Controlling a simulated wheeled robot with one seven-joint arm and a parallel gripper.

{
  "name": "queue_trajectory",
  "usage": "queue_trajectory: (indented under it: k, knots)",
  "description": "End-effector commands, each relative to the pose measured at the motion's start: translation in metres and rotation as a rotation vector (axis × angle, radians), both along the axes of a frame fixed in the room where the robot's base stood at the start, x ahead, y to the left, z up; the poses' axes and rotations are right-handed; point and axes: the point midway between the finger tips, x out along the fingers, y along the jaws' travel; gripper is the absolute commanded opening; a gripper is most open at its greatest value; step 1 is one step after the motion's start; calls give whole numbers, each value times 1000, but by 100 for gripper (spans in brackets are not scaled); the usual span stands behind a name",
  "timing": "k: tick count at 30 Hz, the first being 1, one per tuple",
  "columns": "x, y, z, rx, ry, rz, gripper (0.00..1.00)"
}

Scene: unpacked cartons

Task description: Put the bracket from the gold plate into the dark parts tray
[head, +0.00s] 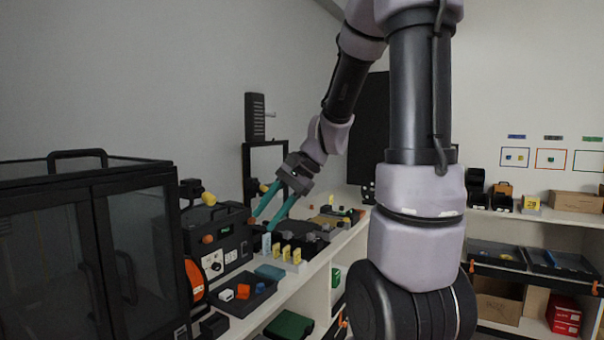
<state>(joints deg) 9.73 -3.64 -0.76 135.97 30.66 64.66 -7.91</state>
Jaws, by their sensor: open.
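My gripper (261,226) is at the end of my raised arm, its two teal fingers apart and pointing down and left over the bench. I see nothing between the fingers. A dark tray (250,304) on the bench in front holds small white, orange and blue parts. A small tan-gold surface (326,219) lies farther back on the bench, right of my gripper, and may be the gold plate. I cannot make out the bracket at this size.
A dark glass-doored cabinet (72,250) stands at the left. A black device (218,240) stands beside the fingers. A row of yellow pieces (287,253) stands below them. Shelves with boxes (576,205) are at the right. My arm blocks the middle of the view.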

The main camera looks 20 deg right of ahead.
Motion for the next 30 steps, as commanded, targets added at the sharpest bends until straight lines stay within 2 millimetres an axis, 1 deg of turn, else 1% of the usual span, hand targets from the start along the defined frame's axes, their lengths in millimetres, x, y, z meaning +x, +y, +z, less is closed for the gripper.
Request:
queue_trajectory:
  k: [1, 6, 9, 13, 15, 19, 30]
  knots:
    - [-14, 0, 16, -64, -65, 46, 46]
    - [-54, -9, 54, -288, -270, 172, 46]
    - [-74, -18, 74, -410, -392, 224, 46]
    - [-94, -28, 93, -536, -517, 267, 46]
    - [-101, -32, 101, -581, -566, 280, 46]
    - [-107, -36, 107, -625, -610, 290, 46]
    - [-108, -37, 108, -631, -615, 292, 46]
